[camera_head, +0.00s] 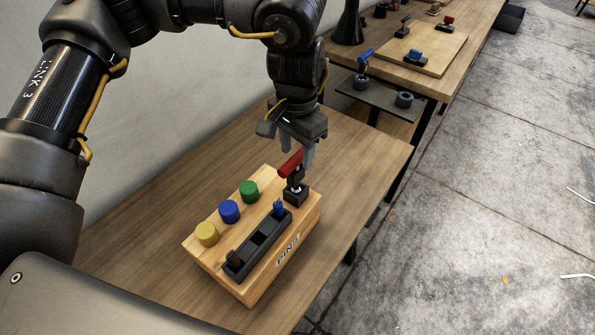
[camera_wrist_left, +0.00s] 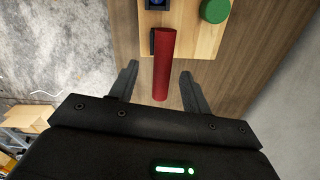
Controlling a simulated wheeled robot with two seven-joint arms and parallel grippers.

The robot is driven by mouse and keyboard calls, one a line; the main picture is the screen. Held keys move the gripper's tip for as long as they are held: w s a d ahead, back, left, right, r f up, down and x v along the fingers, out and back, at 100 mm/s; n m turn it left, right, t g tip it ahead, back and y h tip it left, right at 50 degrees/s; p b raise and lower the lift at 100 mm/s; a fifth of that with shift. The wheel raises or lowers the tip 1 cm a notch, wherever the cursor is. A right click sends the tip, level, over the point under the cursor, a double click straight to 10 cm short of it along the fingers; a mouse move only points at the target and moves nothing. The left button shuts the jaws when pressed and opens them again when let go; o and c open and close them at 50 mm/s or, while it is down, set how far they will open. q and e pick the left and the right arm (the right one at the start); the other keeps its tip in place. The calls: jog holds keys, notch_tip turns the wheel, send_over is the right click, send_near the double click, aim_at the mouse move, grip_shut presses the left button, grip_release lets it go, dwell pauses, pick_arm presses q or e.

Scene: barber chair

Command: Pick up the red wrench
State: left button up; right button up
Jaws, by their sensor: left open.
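The red wrench (camera_head: 291,163) shows as a red handle at the back end of the wooden block, by a small black mount (camera_head: 295,195). In the left wrist view the red wrench (camera_wrist_left: 164,62) is a long red bar pointing toward my gripper. My left gripper (camera_head: 298,150) is above and just behind the red handle, pointing down. In the wrist view my left gripper (camera_wrist_left: 157,88) is open, with one finger on each side of the handle's near end. I see no contact with the fingers. My right gripper is not in view.
The wooden block (camera_head: 290,248) stands on a wooden table (camera_head: 365,150). It carries yellow (camera_head: 206,234), blue (camera_head: 229,211) and green (camera_head: 249,191) knobs and a black slotted holder (camera_head: 258,245). A second table (camera_head: 470,45) with a board stands behind. Bare table lies right of the block.

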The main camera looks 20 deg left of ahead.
aim_at(296, 168)
pick_arm(q)
jog(key=shift+f, duration=0.9)
jog(key=shift+f+p, duration=0.35)
notch_tip(296, 168, down, 4)
jog(key=shift+w+a+r+p, duration=0.15)
jog(key=shift+p, duration=0.4)
jog(key=shift+f, duration=0.4)
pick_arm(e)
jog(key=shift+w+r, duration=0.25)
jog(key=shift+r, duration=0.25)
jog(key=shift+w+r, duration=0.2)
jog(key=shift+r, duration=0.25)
pick_arm(q)
grip_shut()
